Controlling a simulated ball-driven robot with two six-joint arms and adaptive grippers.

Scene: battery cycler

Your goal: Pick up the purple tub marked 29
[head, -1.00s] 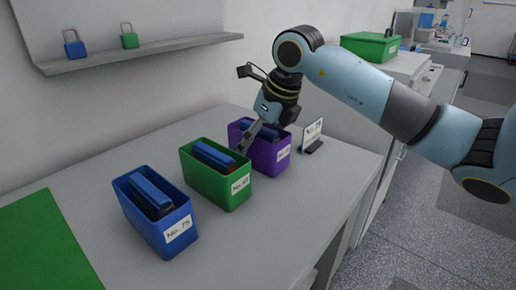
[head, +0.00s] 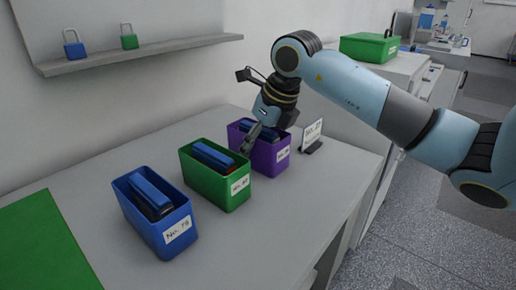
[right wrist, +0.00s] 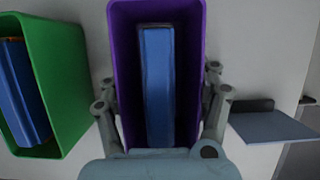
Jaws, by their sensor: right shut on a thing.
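The purple tub (head: 268,158) stands at the back of the row on the grey table, with a white label whose number is too small to read surely. It holds a blue object. In the right wrist view the purple tub (right wrist: 126,50) is seen from above with the blue object (right wrist: 158,85) inside. My right gripper (right wrist: 160,95) has one finger on each outer side of the tub and is shut on it. In the head view my right gripper (head: 254,138) reaches down over the tub, hiding part of its rim. My left gripper is not in view.
A green tub (head: 217,187) stands close to the left of the purple one, and a blue tub (head: 160,225) farther left. A small sign (head: 312,137) stands to the right. A wall shelf (head: 150,53) holds two padlocks. A green mat (head: 40,245) lies at left.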

